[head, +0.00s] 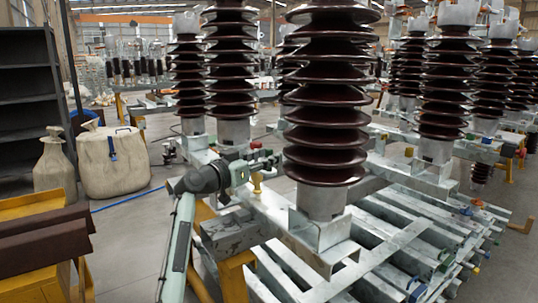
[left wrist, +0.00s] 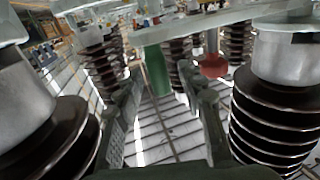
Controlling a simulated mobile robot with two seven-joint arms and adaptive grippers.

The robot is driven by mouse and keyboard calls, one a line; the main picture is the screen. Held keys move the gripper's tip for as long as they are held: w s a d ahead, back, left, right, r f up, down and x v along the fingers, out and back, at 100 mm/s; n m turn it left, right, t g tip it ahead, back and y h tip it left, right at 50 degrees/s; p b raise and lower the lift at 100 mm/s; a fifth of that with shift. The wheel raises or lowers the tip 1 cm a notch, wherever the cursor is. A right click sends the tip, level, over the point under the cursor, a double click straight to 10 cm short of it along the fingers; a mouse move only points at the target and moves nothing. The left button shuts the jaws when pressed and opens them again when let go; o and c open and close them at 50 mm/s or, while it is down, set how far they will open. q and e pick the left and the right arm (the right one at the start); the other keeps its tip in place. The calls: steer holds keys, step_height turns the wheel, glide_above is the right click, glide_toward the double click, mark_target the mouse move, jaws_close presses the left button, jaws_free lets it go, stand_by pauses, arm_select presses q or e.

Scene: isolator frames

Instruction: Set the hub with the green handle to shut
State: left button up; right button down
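My left gripper (head: 268,160) is raised beside the large brown insulator in the middle of the head view. In the left wrist view its two fingers (left wrist: 160,85) are spread apart, with nothing held between them. A green upright piece (left wrist: 157,68), probably the green handle, shows beyond the fingertips, between them. It hangs below a pale beam (left wrist: 165,37); whether a finger touches it I cannot tell. Its hub is not clear to me. In the head view I cannot make out the green handle. My right gripper is not in view.
A red handle (left wrist: 213,65) hangs right of the green piece. Brown ribbed insulators (head: 328,110) stand close by on pale steel beams (head: 400,245). A yellow stand (head: 35,278), a beige sack (head: 112,160) and a dark shelf (head: 28,95) are at the left. Floor there is partly clear.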

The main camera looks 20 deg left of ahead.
arm_select(q)
steer(key=shift+w+d, duration=0.25)
steer(key=shift+w, duration=0.25)
steer(key=shift+c, duration=0.3)
jaws_close()
